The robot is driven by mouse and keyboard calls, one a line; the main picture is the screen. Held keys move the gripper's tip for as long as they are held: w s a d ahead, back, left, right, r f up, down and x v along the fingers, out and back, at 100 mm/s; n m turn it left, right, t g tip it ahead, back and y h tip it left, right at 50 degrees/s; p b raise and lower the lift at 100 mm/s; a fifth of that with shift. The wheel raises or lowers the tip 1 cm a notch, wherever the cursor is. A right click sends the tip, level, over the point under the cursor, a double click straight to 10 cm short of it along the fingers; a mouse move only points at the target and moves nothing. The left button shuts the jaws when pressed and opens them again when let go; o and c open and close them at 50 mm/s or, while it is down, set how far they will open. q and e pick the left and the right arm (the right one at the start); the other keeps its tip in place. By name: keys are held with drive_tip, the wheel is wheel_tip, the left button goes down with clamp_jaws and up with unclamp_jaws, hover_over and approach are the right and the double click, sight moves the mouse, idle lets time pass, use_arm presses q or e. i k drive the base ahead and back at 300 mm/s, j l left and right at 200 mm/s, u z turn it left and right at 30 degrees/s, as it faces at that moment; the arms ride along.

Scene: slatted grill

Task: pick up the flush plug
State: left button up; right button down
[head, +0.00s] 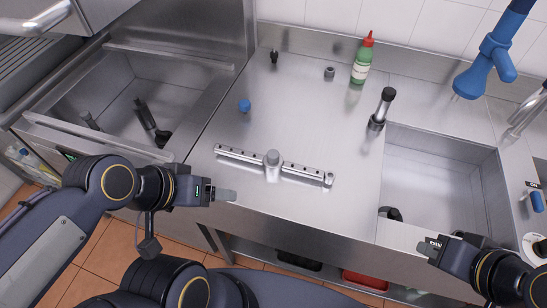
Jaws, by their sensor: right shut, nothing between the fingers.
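No part is plainly marked as the flush plug. A small blue plug-like cap (244,106) stands on the steel counter, back left of a long slotted steel bar (310,172) with a round knob at its middle. A small grey metal fitting (329,72) and a small black piece (274,57) stand farther back. My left gripper (226,195) is at the counter's front left edge, apart from the bar; its jaw opening cannot be made out. My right gripper (429,247) is shut and empty near the front edge below the right basin, touching none of these small parts.
A green bottle with a red top (361,60) and an upright black-topped metal cylinder (381,110) stand on the counter. A sink basin (440,190) is at right, another basin (110,95) at left. A blue spray head (484,70) hangs at upper right. The counter around the blue cap is clear.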

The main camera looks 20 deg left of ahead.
sight(244, 105)
drive_tip(key=j+u, duration=0.2)
drive_tip(key=j, duration=0.2)
drive_tip(key=i+j+u, duration=0.15)
drive_tip(key=j, duration=0.3)
drive_tip(key=i+j+u, duration=0.2)
drive_tip(key=j, duration=0.2)
drive_tip(key=j+u, duration=0.15)
drive_tip(key=j, duration=0.25)
drive_tip(key=i+j+u, duration=0.2)
drive_tip(key=j, duration=0.15)
